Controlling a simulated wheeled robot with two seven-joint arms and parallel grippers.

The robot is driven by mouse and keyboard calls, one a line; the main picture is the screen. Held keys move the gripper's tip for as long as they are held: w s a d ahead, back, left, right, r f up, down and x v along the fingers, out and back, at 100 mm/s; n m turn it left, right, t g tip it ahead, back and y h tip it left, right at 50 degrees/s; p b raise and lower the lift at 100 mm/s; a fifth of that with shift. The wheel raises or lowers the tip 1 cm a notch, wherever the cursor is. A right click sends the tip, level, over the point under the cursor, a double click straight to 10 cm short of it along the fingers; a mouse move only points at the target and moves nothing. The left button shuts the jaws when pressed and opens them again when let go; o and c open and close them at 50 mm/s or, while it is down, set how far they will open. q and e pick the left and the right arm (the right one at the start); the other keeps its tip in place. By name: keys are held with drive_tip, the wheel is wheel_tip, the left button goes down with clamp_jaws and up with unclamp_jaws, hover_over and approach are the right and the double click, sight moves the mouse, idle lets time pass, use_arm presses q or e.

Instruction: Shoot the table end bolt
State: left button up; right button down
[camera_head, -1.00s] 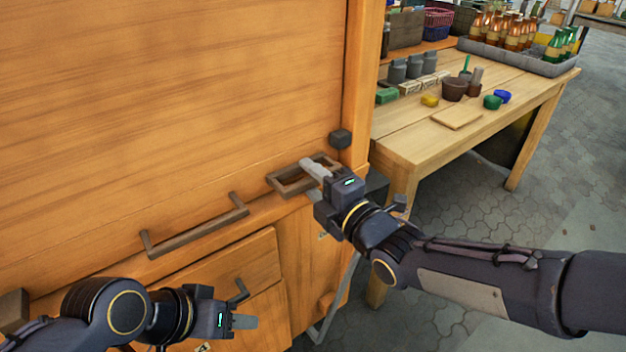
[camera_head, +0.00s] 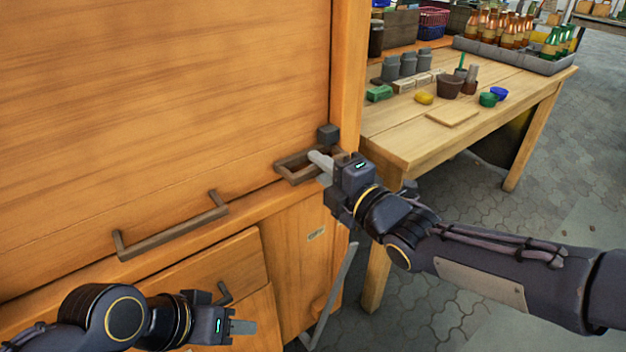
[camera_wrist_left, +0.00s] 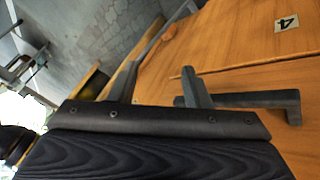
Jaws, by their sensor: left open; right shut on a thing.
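The bolt's brown rectangular frame handle (camera_head: 292,179) lies along the ledge at the right end of the big wooden panel (camera_head: 160,100). A dark square block (camera_head: 328,135) sits just above its right end. My right gripper (camera_head: 322,165) is shut on the frame handle's right part; its fingers and body hide some of the contact. My left gripper (camera_head: 243,327) is low at the left, in front of the drawers and apart from the bolt. In the left wrist view its two fingers (camera_wrist_left: 160,88) stand apart with nothing between them.
A long brown bar handle (camera_head: 172,228) projects below the panel. A drawer handle (camera_wrist_left: 250,100) is close to my left fingers. A grey bar (camera_head: 333,295) slants beside the cabinet's right side. A workbench (camera_head: 410,130) with pots and bottles stands behind at right. Paved floor is clear at right.

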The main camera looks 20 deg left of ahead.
drive_tip(key=shift+w+d, duration=0.2)
drive_tip(key=c, duration=1.4)
unclamp_jaws()
drive_tip(key=shift+o, duration=0.2)
drive_tip(key=v, duration=0.7)
drive_tip(key=shift+s+d+p, duration=0.25)
drive_tip(key=shift+d+p, duration=0.05)
drive_tip(key=shift+p, duration=0.1)
